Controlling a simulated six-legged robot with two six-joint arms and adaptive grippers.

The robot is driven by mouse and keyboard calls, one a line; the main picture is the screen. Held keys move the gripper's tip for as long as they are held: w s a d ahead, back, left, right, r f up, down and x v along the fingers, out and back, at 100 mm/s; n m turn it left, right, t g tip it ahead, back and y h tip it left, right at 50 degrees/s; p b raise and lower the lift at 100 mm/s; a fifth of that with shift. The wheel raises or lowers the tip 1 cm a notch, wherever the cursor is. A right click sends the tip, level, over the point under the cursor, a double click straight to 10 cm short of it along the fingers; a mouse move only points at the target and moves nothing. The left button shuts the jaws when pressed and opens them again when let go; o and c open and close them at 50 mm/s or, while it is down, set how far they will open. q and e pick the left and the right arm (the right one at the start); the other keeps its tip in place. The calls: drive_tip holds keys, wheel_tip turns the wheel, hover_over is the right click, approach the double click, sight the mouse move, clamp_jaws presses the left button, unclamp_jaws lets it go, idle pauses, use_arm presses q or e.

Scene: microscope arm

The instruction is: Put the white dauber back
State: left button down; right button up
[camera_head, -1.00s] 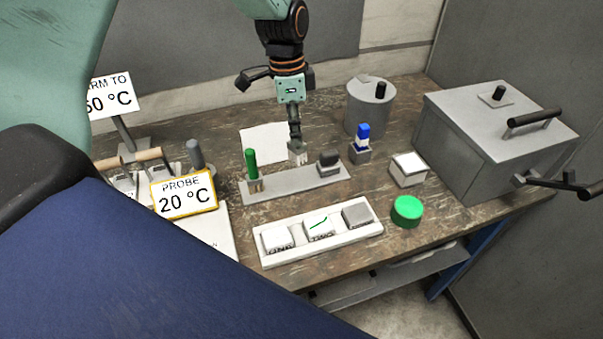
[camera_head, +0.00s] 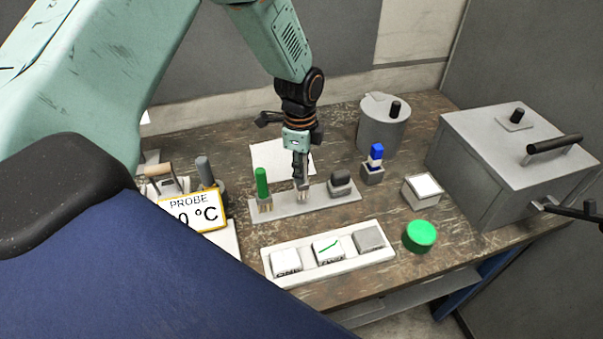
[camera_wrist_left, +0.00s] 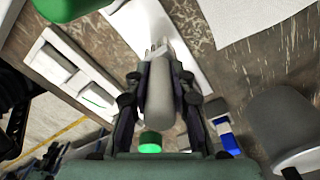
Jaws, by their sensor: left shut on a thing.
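My left gripper (camera_head: 302,180) points down over the middle of the pale grey rack (camera_head: 283,205). It is shut on the white dauber, a pale cylinder between the fingers in the left wrist view (camera_wrist_left: 160,97). The dauber's bristle end (camera_wrist_left: 158,50) is at or just above the rack; I cannot tell if it is seated. In the head view the fingers hide most of it. A green dauber (camera_head: 262,183) stands upright at the rack's left end, and a dark grey block (camera_head: 341,182) sits at its right end.
A white tray with three blocks (camera_head: 330,268) lies in front of the rack. A green round cap (camera_head: 420,236), a small white-topped box (camera_head: 422,190), a blue-topped item (camera_head: 376,155), a grey pot (camera_head: 383,125) and a large lidded box (camera_head: 480,165) stand to the right. A probe sign (camera_head: 190,213) stands left.

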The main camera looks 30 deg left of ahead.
use_arm(q)
drive_tip(key=shift+d+f, duration=0.2)
drive_tip(key=shift+f, duration=0.65)
drive_tip(key=shift+s+d+r, duration=0.1)
drive_tip(key=shift+s, duration=0.2)
drive_tip(key=c, duration=1.5)
unclamp_jaws()
drive_tip(key=shift+w+a+f, duration=0.25)
drive_tip(key=shift+f, duration=0.1)
drive_tip(key=o, duration=0.3)
drive_tip(key=shift+d, duration=0.15)
drive_tip(key=shift+o, duration=0.2)
drive_tip(key=shift+s+r, duration=0.2)
drive_tip(key=shift+s, duration=0.05)
